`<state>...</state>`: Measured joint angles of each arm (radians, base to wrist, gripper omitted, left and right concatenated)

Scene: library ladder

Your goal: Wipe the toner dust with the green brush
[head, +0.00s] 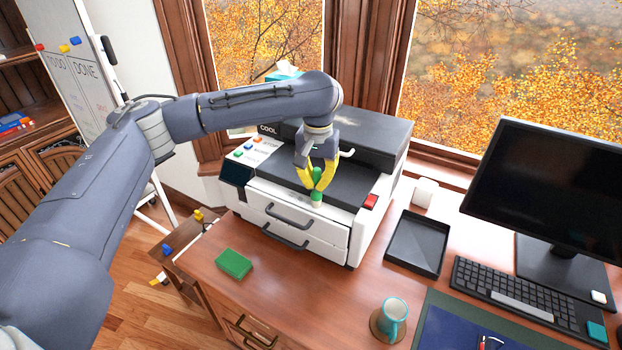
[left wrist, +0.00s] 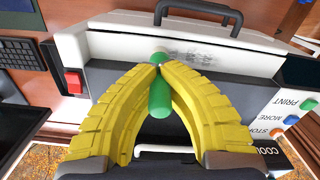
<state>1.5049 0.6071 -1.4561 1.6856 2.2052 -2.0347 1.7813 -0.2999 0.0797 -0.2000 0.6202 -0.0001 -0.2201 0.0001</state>
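My left gripper (head: 318,187) has yellow fingers and reaches over the front of the white printer (head: 345,237). Its fingers close around the green brush (head: 316,196), which stands roughly upright with its pale lower end at the printer's front ledge. In the left wrist view the fingertips (left wrist: 160,68) meet on the green brush (left wrist: 159,98), and part of it is hidden behind them. Grey speckled toner dust (left wrist: 188,56) lies on the white ledge just right of the brush there. I cannot tell whether the bristles touch the ledge. My right gripper is not in view.
A green block (head: 234,264) lies on the desk left of the printer. A black tray (head: 418,243), a teal mug (head: 394,312), a keyboard (head: 510,295) and a monitor (head: 555,205) are to the right. The printer's drawer handles (head: 286,237) stick out in front.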

